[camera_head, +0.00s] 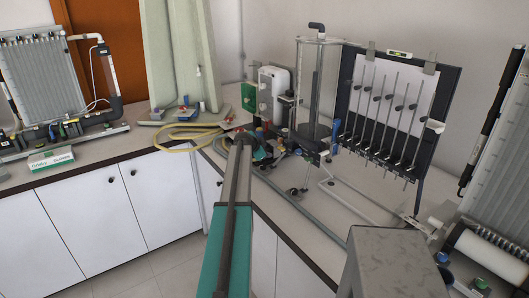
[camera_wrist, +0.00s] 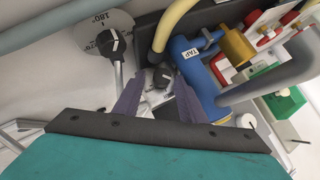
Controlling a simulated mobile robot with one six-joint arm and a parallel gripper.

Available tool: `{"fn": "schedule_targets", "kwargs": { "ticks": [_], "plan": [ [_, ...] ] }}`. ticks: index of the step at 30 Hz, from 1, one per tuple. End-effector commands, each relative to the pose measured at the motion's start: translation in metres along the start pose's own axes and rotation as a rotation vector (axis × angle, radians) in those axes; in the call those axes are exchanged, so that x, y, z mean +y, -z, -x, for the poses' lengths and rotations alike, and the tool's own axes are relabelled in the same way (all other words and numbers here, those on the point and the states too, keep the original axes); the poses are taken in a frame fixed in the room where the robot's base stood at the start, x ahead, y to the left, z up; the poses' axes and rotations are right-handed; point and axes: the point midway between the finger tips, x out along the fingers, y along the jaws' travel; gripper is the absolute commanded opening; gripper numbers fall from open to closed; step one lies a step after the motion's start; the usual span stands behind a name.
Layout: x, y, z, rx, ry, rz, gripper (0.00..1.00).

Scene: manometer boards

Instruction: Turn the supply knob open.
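In the wrist view, a black knob (camera_wrist: 162,78) with a white mark lies between the tips of my gripper (camera_wrist: 158,88). The two purple fingers stand apart, one on each side of it, and I cannot tell whether either touches it. A second black knob (camera_wrist: 111,43) with a white pointer line sits up and left, in front of a round grey dial plate (camera_wrist: 88,24) marked 180. No supply label is readable on either knob. In the head view, my gripper is near the bench apparatus at the middle; the knobs are too small there to make out.
A blue pipe (camera_wrist: 196,70) labelled TAP, a brass fitting (camera_wrist: 236,44) and a yellow hose (camera_wrist: 172,24) crowd close right of the fingers. In the head view, a clear cylinder (camera_head: 316,90) and a manometer board (camera_head: 395,105) stand to the right.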

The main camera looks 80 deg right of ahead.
Motion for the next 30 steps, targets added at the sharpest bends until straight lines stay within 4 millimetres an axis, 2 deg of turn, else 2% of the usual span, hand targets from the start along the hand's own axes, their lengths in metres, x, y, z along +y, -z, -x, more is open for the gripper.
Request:
{"fn": "schedule_targets", "kwargs": {
  "ticks": [16, 30],
  "plan": [
    [-0.005, -0.005, 0.008, -0.006, 0.011, 0.0, 0.41],
    [-0.001, -0.004, 0.049, -0.007, 0.011, 0.003, 0.41]
  ]
}}
